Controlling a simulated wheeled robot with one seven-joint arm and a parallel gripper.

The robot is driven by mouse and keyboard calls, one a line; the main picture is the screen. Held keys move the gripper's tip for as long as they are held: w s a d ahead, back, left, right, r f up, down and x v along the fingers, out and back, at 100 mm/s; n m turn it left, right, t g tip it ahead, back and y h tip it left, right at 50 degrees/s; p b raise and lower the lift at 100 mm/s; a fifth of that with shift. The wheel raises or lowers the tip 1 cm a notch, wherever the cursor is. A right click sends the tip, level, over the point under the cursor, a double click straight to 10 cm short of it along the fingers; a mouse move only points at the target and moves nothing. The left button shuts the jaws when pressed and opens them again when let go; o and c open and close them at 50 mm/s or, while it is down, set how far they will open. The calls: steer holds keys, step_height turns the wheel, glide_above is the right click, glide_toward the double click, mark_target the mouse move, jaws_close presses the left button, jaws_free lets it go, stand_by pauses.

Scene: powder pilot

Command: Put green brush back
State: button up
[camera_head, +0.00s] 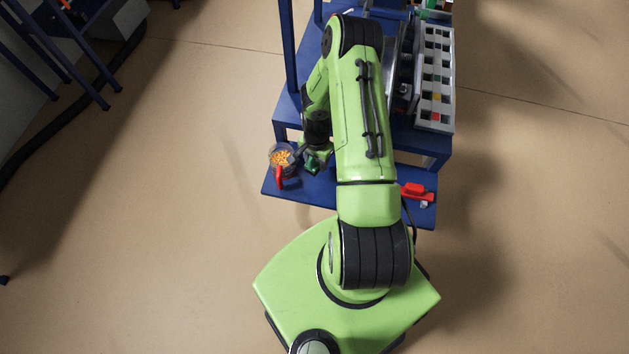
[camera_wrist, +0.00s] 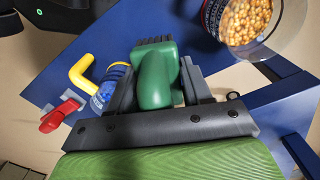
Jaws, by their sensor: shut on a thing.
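The green brush (camera_wrist: 157,72) is between the two dark fingers of my gripper (camera_wrist: 158,88), which is shut on it. Its dark bristles point to the top of the wrist view. In the head view the brush (camera_head: 313,166) shows as a small dark green shape under my gripper (camera_head: 316,150), over the left part of the low blue shelf (camera_head: 318,193). I cannot tell whether the brush touches the shelf. My arm hides the middle of the shelf in the head view.
A clear container of orange-yellow granules (camera_head: 281,157) with a red handle (camera_head: 280,178) stands just left of my gripper. A red tool (camera_head: 416,190) lies at the shelf's right end. The wrist view shows a blue cylinder with a yellow handle (camera_wrist: 82,73). A grey compartment rack (camera_head: 436,75) stands above.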

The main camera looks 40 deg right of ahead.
mark_target(317, 180)
step_height(317, 180, down, 10)
steer(key=b, duration=0.2)
steer(key=shift+s+f+b, duration=0.1)
steer(key=shift+f+b, duration=0.15)
steer(key=shift+b, duration=0.15)
steer(key=shift+r, duration=0.15)
steer(key=o, duration=0.7)
steer(key=shift+f, duration=0.2)
steer(key=o, duration=0.4)
steer(key=shift+o, duration=0.2)
steer(key=shift+r, duration=0.1)
